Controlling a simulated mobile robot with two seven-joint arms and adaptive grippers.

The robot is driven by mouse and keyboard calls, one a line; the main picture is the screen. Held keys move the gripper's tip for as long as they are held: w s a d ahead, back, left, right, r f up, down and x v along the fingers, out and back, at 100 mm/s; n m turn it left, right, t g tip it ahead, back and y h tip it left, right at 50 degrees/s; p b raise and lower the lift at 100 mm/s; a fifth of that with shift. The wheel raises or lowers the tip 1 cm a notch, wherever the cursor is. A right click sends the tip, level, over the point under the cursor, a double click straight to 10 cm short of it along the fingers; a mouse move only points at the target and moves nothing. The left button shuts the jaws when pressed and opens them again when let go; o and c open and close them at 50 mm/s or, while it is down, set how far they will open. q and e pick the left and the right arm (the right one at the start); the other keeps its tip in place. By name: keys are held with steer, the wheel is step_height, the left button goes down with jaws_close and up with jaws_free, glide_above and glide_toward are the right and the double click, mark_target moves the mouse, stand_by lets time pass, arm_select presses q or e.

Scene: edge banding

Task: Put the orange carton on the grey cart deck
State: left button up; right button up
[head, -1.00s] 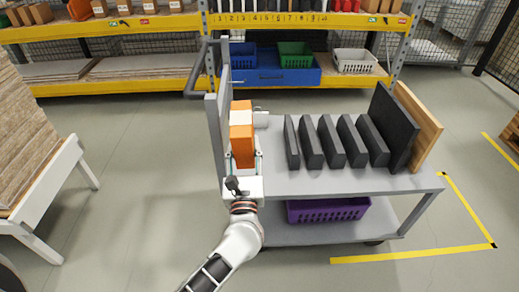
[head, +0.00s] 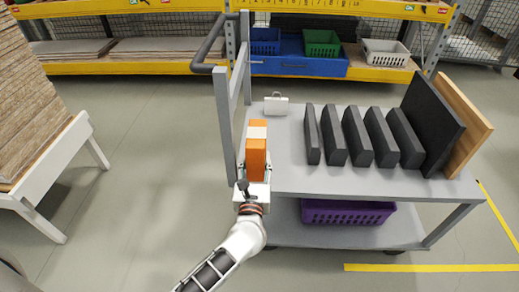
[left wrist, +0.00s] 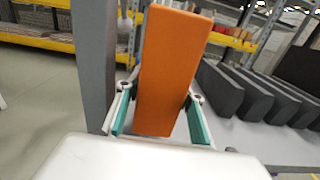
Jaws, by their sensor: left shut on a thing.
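The orange carton (head: 257,151) with a pale band stands upright at the left end of the grey cart deck (head: 290,178), beside the cart's upright handle frame. My left gripper (head: 254,178) is shut on it from the near side. In the left wrist view the carton (left wrist: 172,70) stands between the green-padded fingers (left wrist: 158,122), slightly tilted in the picture. I cannot tell whether its base touches the deck. My right gripper is not in view.
Several dark grey panels (head: 357,136) and a wooden board (head: 466,125) stand on the deck to the right. A small white item (head: 276,106) sits behind the carton. A purple basket (head: 345,212) is on the lower shelf. Deck behind the carton is partly clear.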

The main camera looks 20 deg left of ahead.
arm_select(q)
steer(key=x, duration=0.6)
steer(key=shift+w+f+b, duration=0.15)
steer(key=shift+w+b, duration=0.15)
steer(key=shift+b, duration=0.05)
steer(key=shift+w+a, duration=0.2)
steer(key=shift+w, duration=0.2)
steer(key=shift+w+a, duration=0.1)
steer(key=shift+w, duration=0.25)
step_height(320, 180, down, 3)
steer(key=shift+s+f+b, duration=0.15)
steer(key=shift+f+b, duration=0.1)
steer(key=shift+b, duration=0.55)
steer(key=shift+r, duration=0.1)
steer(key=o, duration=1.1)
steer(key=shift+c, duration=0.2)
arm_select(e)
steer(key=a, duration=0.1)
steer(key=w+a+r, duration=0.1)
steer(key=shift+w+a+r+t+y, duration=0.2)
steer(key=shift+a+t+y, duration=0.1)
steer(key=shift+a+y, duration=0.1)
